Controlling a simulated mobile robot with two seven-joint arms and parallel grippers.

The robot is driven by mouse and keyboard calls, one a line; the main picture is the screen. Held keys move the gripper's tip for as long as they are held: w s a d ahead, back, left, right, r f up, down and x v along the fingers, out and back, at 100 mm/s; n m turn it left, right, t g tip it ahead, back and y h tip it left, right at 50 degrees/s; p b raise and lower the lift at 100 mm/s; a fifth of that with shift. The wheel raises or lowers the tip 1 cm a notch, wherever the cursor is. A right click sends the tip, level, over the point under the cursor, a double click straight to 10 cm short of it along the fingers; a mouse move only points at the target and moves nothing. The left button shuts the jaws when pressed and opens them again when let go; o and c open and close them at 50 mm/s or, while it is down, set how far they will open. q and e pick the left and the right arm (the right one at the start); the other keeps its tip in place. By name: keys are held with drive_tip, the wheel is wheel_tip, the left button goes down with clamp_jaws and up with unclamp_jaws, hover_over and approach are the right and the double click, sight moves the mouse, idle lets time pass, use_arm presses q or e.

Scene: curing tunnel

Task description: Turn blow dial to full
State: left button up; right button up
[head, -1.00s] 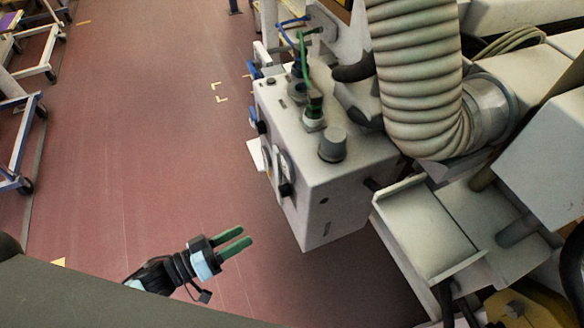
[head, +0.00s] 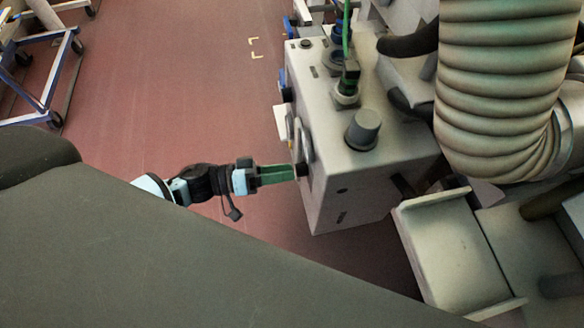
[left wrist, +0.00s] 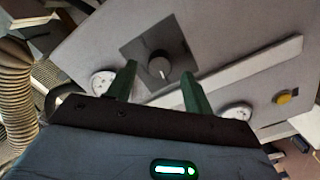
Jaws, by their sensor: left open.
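A grey control box (head: 375,180) hangs beside the machine. In the left wrist view its panel carries a dark round dial (left wrist: 160,66) with a pale pointer mark, set on a dark square plate; I can read no label or scale. My left gripper (head: 296,173) reaches the panel from the left in the head view, its green fingers level. In the left wrist view the left gripper (left wrist: 159,70) is open, with one finger on each side of the dial. I cannot tell whether they touch it. My right gripper is not in view.
Two round white gauges, one left (left wrist: 103,82) and one right (left wrist: 236,110), and a yellow button (left wrist: 284,97) are on the panel. A pale bar crosses below the dial. A grey knob (head: 363,130) stands on top. A ribbed hose (head: 495,90) hangs right.

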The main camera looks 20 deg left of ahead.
sight(301, 170)
use_arm(q)
drive_tip(key=shift+x, duration=1)
drive_tip(key=shift+w+d, duration=0.2)
drive_tip(key=shift+d, duration=0.05)
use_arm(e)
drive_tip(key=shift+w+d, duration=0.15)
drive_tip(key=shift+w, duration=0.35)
use_arm(q)
drive_tip(key=shift+c, duration=0.4)
drive_tip(key=c, duration=0.9)
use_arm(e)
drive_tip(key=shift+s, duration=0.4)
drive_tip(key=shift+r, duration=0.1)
